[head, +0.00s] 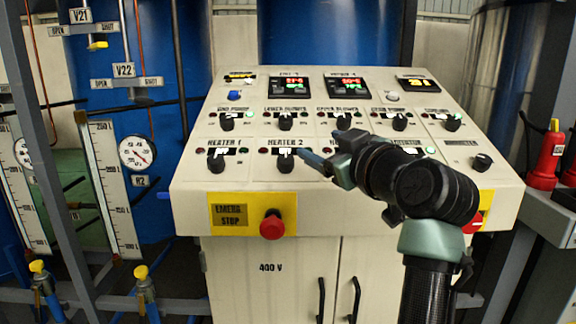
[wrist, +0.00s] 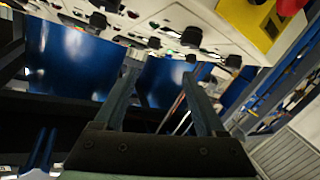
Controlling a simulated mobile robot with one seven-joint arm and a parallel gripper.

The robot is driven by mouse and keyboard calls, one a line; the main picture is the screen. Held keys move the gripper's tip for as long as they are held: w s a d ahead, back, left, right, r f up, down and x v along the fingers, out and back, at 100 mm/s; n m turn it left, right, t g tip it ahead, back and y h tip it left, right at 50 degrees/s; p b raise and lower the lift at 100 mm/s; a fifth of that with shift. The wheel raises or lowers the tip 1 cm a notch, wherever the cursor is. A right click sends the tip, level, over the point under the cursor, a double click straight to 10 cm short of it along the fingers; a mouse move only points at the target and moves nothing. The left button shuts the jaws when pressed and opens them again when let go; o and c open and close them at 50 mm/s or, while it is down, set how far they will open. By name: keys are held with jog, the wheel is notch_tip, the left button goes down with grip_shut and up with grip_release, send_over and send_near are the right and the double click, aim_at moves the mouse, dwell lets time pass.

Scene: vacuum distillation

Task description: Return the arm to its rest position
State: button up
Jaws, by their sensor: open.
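My gripper (head: 312,158) is in front of the control panel (head: 200,190) in the head view, its fingers pointing left near the knob labelled HEATER 2 (head: 285,157). My arm comes up from the lower right and bends towards the left over the panel's front right. In the wrist view my gripper (wrist: 165,88) shows two dark fingers spread apart with nothing between them. I cannot tell from the head view whether the fingertips touch the HEATER 2 knob. My forearm and wrist hide part of the panel's lower right.
A red emergency stop button (head: 272,225) sticks out of the panel's front. Gauge boards (head: 110,185), a round dial (head: 137,152) and yellow-topped valves (head: 146,285) stand at left. Red objects (head: 546,158) stand on a grey ledge at right. Blue tanks (head: 325,35) stand behind.

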jog(key=s+a+r+m+t+h, duration=0.35)
jog(key=s+r+t, duration=0.35)
jog(key=s, duration=0.6)
jog(key=s+a+r+m+t+h, duration=0.25)
jog(key=s+r+m+t, duration=0.2)
jog(key=s+r, duration=0.7)
notch_tip(320, 180, up, 10)
jog(key=s+p, duration=0.2)
jog(key=p, duration=1)
jog(key=shift+a+r+p, duration=0.15)
jog(key=shift+a+p, duration=0.15)
